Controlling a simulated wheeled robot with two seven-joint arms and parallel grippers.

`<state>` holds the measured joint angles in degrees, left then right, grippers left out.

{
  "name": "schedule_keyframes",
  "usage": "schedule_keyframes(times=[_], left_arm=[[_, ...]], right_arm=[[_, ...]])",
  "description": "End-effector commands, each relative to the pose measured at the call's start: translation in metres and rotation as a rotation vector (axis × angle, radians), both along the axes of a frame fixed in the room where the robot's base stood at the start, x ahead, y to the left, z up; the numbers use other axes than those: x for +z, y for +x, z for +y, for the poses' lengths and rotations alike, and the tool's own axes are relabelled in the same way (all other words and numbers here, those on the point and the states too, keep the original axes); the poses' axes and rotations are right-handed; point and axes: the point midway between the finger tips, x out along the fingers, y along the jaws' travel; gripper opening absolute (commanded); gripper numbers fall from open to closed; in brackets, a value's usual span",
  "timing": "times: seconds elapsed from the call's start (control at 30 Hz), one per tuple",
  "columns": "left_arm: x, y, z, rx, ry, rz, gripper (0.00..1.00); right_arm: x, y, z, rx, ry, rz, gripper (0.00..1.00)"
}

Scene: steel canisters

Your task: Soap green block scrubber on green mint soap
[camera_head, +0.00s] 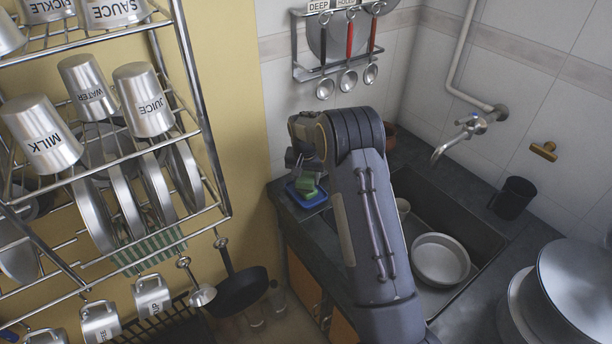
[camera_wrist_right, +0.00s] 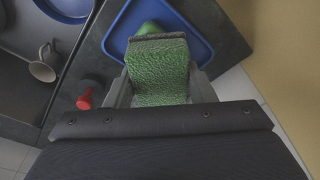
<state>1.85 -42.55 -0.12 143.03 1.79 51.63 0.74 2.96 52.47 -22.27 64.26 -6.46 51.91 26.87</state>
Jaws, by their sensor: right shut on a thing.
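My right gripper (camera_head: 303,167) is over the counter corner left of the sink, shut on a green block scrubber (camera_head: 306,185). In the right wrist view the green block scrubber (camera_wrist_right: 160,72) sits between the fingers of the gripper (camera_wrist_right: 157,90), with a dark strip along its far edge. Just beyond it a green mint soap (camera_wrist_right: 149,28) shows in part on a blue tray (camera_wrist_right: 196,46). The scrubber hides part of the soap, and I cannot tell if they touch. The blue tray also shows in the head view (camera_head: 315,200). My left gripper is not in view.
The sink (camera_head: 460,215) holds a round metal pan (camera_head: 440,259) and a mug (camera_wrist_right: 42,70). A red-topped item (camera_wrist_right: 85,98) stands near the tray. A black cup (camera_head: 512,198) stands right of the sink. A steel rack (camera_head: 205,150) with canisters fills the left.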

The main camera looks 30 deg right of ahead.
Motion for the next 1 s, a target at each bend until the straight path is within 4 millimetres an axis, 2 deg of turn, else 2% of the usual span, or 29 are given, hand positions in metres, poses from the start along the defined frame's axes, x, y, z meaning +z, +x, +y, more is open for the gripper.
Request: schedule_keyframes(times=[1.0], left_arm=[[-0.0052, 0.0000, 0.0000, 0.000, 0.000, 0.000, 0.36]], right_arm=[[-0.0069, 0.0000, -0.0001, 0.000, 0.000, 0.000, 0.31]])
